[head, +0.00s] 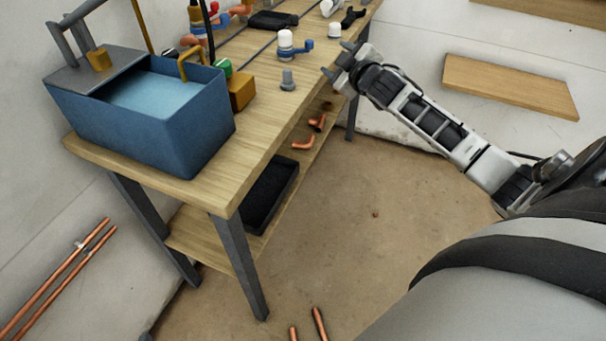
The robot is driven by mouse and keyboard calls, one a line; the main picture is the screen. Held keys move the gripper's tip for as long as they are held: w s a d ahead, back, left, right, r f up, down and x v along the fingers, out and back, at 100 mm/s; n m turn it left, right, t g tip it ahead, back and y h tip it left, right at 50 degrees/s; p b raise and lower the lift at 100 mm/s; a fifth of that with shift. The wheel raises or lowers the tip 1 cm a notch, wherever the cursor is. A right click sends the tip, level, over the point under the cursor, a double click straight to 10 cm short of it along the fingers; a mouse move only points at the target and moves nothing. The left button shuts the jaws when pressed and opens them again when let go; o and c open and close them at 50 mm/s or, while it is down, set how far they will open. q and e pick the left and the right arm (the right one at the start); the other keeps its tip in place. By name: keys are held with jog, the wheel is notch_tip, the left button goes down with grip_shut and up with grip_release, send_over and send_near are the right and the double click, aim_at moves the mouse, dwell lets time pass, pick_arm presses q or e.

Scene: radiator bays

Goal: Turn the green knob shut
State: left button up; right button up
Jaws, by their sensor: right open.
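A green knob (222,66) shows on the workbench, just behind the right end of the blue tank (150,118). It sits next to a mustard-yellow block (241,91), and a yellow bent pipe (188,63) rises beside it. The knob is small here, and I cannot tell how far it is turned. My right gripper (336,59) is open and empty at the bench's right edge, well to the right of the knob and apart from it. My left gripper is not in view.
On the workbench (258,136) stand a grey bolt-like fitting (287,79) and a white-capped valve with a blue handle (286,45), between the knob and my right gripper. More fittings crowd the back. A black tray (268,198) and copper elbows (303,144) lie on the lower shelf.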

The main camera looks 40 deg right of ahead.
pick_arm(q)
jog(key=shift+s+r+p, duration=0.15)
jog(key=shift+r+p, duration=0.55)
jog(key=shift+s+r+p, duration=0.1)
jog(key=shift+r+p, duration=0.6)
pick_arm(e)
jog(key=s+a+f+g+y, duration=0.2)
jog(key=s+a+f, duration=0.5)
jog(key=a, duration=0.3)
jog(key=s+a+f+m+g+y, duration=0.1)
jog(key=s+a+f+y, duration=0.1)
jog(key=s+a+f, duration=0.6)
jog(key=shift+a+f+g+y, duration=0.4)
jog(key=shift+a+f, duration=0.25)
jog(key=shift+a, duration=1.15)
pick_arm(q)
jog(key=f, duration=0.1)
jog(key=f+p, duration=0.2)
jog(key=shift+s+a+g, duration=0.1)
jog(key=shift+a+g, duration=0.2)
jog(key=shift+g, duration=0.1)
pick_arm(e)
jog(key=s+a+r+m+g+y, duration=0.1)
jog(key=s+a+r+m+y, duration=0.1)
jog(key=s+a, duration=1)
jog(key=shift+a+r+m+y, duration=0.2)
jog(key=shift+a+m+y, duration=0.1)
jog(key=shift+a+m, duration=0.35)
